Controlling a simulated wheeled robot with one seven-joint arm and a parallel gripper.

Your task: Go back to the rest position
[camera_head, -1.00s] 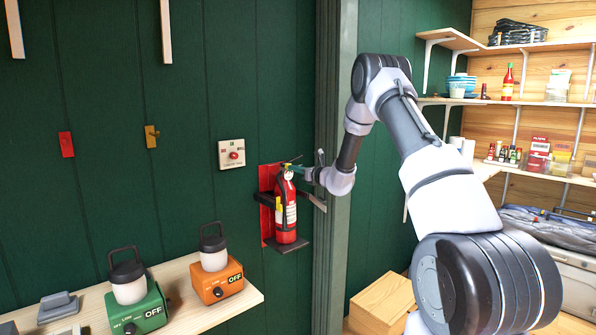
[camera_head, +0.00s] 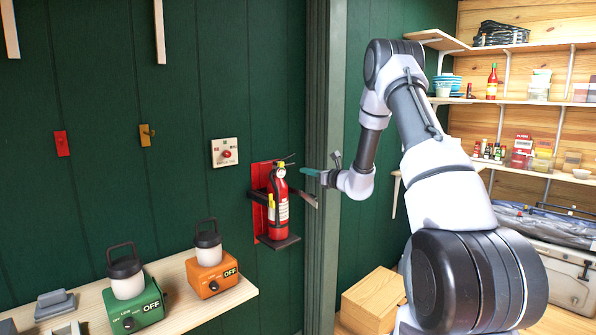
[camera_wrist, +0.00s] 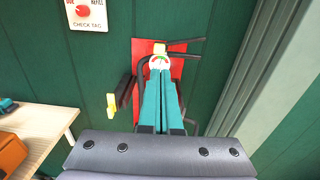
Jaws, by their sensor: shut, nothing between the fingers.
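My gripper (camera_head: 312,173) is shut and empty. Its teal fingers point left toward the fire extinguisher (camera_head: 278,205) on the green wall, with a gap between them in the head view. The red extinguisher sits upright in its red wall bracket (camera_head: 260,230), with a gauge and black handle on top. In the wrist view the closed gripper fingers (camera_wrist: 164,95) cover most of the extinguisher's body; its gauge (camera_wrist: 160,62) shows just beyond their tips. My arm bends up and over from the lower right.
A check-tag panel (camera_head: 225,152) with a red knob is on the wall. Green (camera_head: 135,303) and orange (camera_head: 214,277) lantern boxes stand on a wooden shelf (camera_head: 180,310). A door-frame post (camera_head: 324,240) rises beside my gripper. A wooden box (camera_head: 372,300) and stocked shelves are at right.

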